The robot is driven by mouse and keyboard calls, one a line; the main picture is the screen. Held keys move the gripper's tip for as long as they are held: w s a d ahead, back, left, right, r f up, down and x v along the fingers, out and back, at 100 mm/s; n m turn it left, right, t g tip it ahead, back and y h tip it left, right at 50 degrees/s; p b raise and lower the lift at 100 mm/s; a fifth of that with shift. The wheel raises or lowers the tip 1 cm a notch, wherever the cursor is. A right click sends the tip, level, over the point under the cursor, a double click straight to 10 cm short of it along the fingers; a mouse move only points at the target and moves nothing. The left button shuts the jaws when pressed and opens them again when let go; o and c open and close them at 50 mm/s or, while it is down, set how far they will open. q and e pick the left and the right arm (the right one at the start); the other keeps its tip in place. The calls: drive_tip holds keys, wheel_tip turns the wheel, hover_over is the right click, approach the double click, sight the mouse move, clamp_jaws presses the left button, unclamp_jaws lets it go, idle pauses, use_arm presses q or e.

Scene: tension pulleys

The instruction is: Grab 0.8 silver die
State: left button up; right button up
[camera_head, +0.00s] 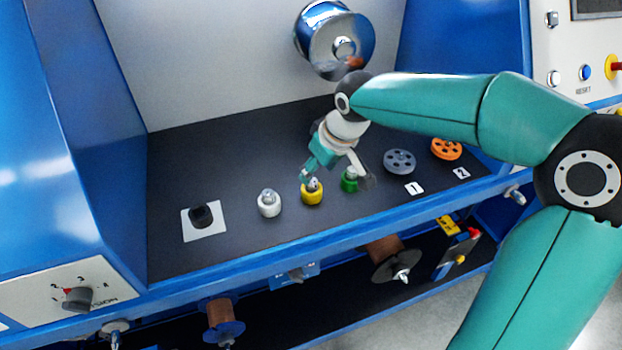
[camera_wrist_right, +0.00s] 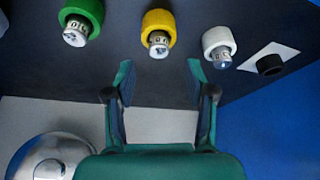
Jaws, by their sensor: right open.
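Three silver dies with small printed marks stand in coloured holders on the dark shelf; the marks are too small to read, so I cannot tell which is 0.8. One die is in the white holder (camera_head: 268,206), one in the yellow holder (camera_head: 312,196), one in the green holder (camera_head: 349,184). In the right wrist view the silver die in the yellow holder (camera_wrist_right: 158,42) lies ahead, roughly between the fingers. My right gripper (camera_head: 337,176) is open and empty, above the yellow and green holders. The left gripper is not in view.
A black piece (camera_head: 201,216) sits on a white square at the left. A grey pulley (camera_head: 400,161) and an orange pulley (camera_head: 446,148) lie at the right by labels 1 and 2. A large chrome wheel (camera_head: 338,42) is on the back wall. A blue edge (camera_head: 350,232) runs along the front.

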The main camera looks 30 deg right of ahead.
sight(312, 181)
drive_tip(key=shift+p+x, duration=0.45)
drive_tip(key=shift+x, duration=1.95)
drive_tip(key=shift+s, duration=0.1)
drive_tip(key=shift+c, duration=0.3)
clamp_jaws()
